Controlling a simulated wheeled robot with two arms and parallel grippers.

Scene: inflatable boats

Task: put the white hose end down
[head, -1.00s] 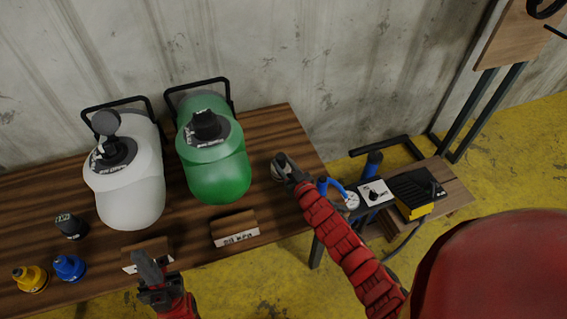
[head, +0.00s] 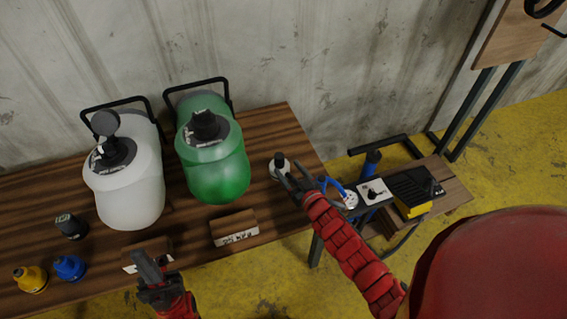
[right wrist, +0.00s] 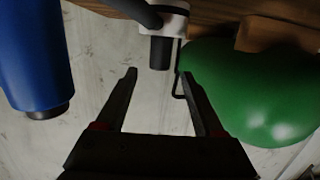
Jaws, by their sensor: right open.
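The white hose end (head: 280,168), with a dark tip, is at the right end of the wooden table, right of the green canister. In the right wrist view the white hose end (right wrist: 172,22) shows at the top, with a dark nozzle pointing down and a dark hose beside it. My right gripper (head: 291,178) is open and empty, close beside the hose end; its fingers (right wrist: 158,76) stand apart just short of the nozzle. My left gripper (head: 150,265) is in front of the table's front edge; its jaw gap is unclear.
A white canister (head: 130,185) and green canister (head: 215,165) stand on the table (head: 277,125). Yellow (head: 30,280), blue (head: 69,268) and black (head: 70,227) caps lie at left. A blue cylinder (head: 372,162) and a yellow-black box (head: 412,210) are at right.

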